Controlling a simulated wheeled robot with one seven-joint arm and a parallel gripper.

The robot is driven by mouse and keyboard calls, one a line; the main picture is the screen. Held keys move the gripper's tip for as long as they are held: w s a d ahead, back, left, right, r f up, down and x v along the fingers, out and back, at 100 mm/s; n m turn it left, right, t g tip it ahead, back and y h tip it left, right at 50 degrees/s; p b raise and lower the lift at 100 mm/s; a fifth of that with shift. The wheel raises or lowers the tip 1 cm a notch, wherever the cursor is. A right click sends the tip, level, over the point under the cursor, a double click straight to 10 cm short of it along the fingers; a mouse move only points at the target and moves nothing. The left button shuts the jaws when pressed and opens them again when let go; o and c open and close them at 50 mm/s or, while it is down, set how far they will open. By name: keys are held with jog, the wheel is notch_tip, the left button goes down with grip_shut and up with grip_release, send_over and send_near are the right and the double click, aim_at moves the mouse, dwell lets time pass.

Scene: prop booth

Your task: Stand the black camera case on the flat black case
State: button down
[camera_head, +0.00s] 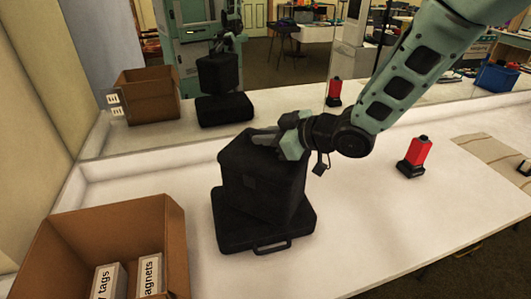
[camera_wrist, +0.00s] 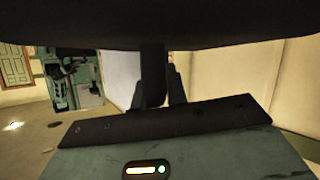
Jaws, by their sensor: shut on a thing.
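The black camera case (camera_head: 262,182) is a boxy dark block, upright and over the flat black case. My gripper (camera_head: 268,137) is shut on its top. The flat black case (camera_head: 262,238) lies on the white counter with its handle towards the front. The camera case hides most of its top. I cannot tell for sure whether the two touch; the mirror shows them very close, one above the other. In the wrist view the camera case (camera_wrist: 160,25) fills the top as a dark mass, and the fingertips are partly hidden.
A cardboard box (camera_head: 172,235) with small labelled boxes stands at the front left. A red and black object (camera_head: 415,157) stands on the counter at the right. A mirror (camera_head: 290,75) along the back repeats the scene.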

aim_at(266, 149)
jog(key=shift+f+p, duration=0.4)
jog(key=shift+f, duration=1.65)
jog(key=shift+f, duration=0.15)
jog(key=c, duration=1.4)
grip_release()
